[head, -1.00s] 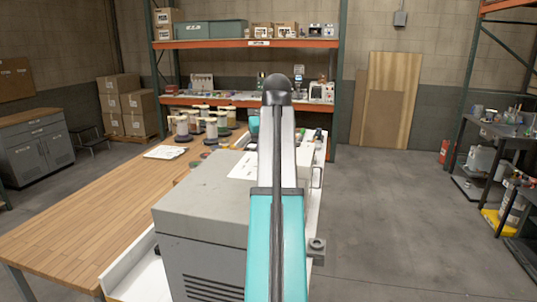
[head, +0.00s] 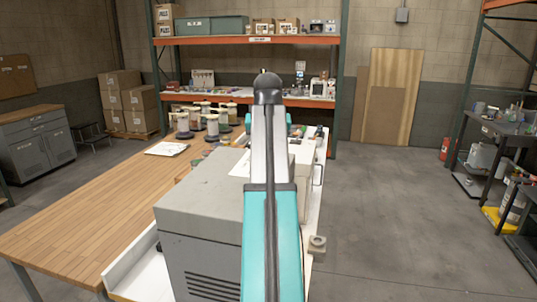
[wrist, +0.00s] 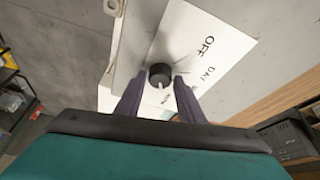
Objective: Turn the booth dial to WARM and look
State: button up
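The booth dial (wrist: 160,70) is a small black knob with a white pointer mark on its near side. It sits at the lower edge of a white label plate (wrist: 203,42) on a grey panel. "OFF" and part of "DAY" are readable; another label by the knob is mostly hidden, and I cannot read WARM. My gripper (wrist: 161,78) is open, its two dark fingers on either side of the knob, apparently with small gaps. In the head view my arm hides the gripper and the dial. A grey box (head: 200,205), apparently the booth, stands left of my arm.
A wooden table (head: 90,215) lies at the left, with several spools or jars (head: 212,125) and a white sheet (head: 167,148) at its far end. Orange shelving (head: 250,40) stands behind. The floor (head: 385,220) on the right is clear up to a dark side rack (head: 495,135).

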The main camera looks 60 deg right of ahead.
jog(key=shift+o, duration=1)
jog(key=p+v, duration=0.7)
jog(key=v, duration=0.5)
jog(key=shift+d, duration=0.1)
